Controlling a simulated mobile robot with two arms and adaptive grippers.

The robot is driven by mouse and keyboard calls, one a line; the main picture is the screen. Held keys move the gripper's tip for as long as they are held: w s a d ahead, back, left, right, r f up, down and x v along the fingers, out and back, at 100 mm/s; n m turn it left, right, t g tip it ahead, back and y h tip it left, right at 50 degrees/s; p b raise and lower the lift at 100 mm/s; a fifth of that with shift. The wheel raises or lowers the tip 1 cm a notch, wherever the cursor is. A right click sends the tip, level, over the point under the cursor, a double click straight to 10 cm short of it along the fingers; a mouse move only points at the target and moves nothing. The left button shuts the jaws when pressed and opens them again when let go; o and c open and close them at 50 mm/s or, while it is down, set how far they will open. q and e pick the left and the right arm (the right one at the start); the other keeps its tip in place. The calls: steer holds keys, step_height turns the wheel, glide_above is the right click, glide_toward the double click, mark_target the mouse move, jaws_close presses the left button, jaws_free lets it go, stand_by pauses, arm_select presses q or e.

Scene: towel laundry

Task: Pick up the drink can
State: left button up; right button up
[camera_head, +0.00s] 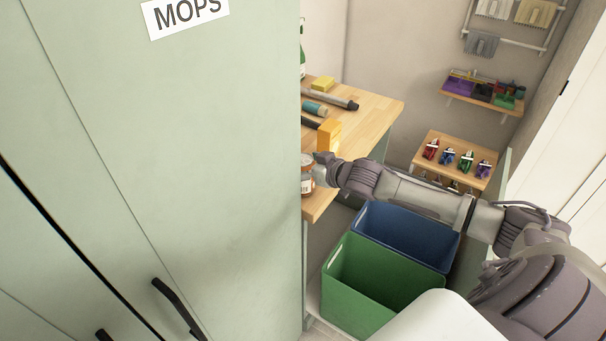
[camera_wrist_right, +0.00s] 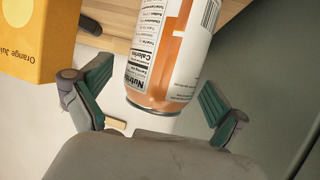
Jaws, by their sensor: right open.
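The drink can (camera_wrist_right: 168,58), orange and white with a nutrition label, stands between the two open fingers of my right gripper (camera_wrist_right: 150,108) in the right wrist view. A gap shows on each side of it, so the fingers are apart from it. In the head view the can (camera_head: 307,184) is at the near edge of the wooden table, partly hidden by the green cabinet and my right gripper (camera_head: 322,170). My left gripper is not in view.
An orange juice carton (camera_wrist_right: 38,35) stands left of the can. Tools and a yellow block (camera_head: 323,84) lie on the wooden table (camera_head: 375,108). A green bin (camera_head: 365,300) and a blue bin (camera_head: 410,232) are below. The cabinet (camera_head: 190,150) closes off the left.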

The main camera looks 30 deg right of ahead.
steer(key=c, duration=1.6)
steer(key=shift+r, duration=0.2)
